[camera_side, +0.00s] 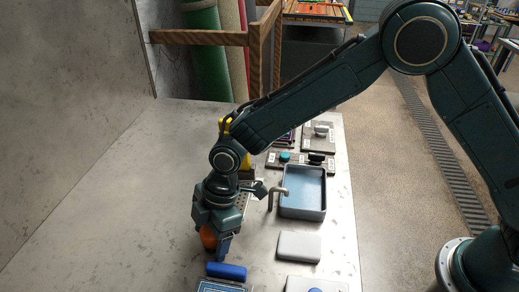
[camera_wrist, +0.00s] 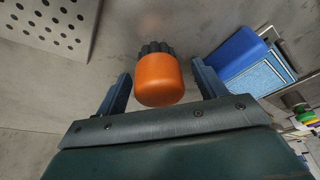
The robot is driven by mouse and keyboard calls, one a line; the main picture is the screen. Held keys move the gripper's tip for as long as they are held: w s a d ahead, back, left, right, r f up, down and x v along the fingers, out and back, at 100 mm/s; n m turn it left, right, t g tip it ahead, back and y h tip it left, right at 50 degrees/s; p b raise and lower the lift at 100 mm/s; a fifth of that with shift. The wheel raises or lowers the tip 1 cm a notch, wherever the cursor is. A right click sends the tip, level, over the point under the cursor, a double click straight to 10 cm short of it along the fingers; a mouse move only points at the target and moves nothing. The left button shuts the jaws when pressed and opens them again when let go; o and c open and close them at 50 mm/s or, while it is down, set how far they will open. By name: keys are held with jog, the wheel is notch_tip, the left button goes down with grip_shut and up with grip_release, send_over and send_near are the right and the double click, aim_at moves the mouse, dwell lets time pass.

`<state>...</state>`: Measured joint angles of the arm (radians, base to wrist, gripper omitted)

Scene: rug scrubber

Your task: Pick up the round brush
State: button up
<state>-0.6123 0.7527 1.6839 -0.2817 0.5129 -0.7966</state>
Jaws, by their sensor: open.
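The round brush is an orange cylinder with rounded edges and a dark ribbed end. In the wrist view the round brush (camera_wrist: 159,80) lies between the two fingers of my gripper (camera_wrist: 161,72), with a gap on each side. In the side view the round brush (camera_side: 208,237) is partly hidden by my gripper (camera_side: 217,248), which points down around it near the table surface. My gripper is open. I cannot see either finger touching the brush.
A blue block (camera_side: 226,270) on a light-blue pad lies just in front of the gripper. A blue-grey basin (camera_side: 303,214) with a tap and a pale flat block (camera_side: 299,246) stand to the right. A perforated plate (camera_wrist: 50,22) is at the wrist view's upper left. The table's left side is clear.

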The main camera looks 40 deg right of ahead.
aim_at(209, 230)
jog(key=shift+f, duration=0.15)
dwell(0.3)
jog(key=c, duration=1.1)
notch_tip(209, 230, up, 20)
dwell(0.5)
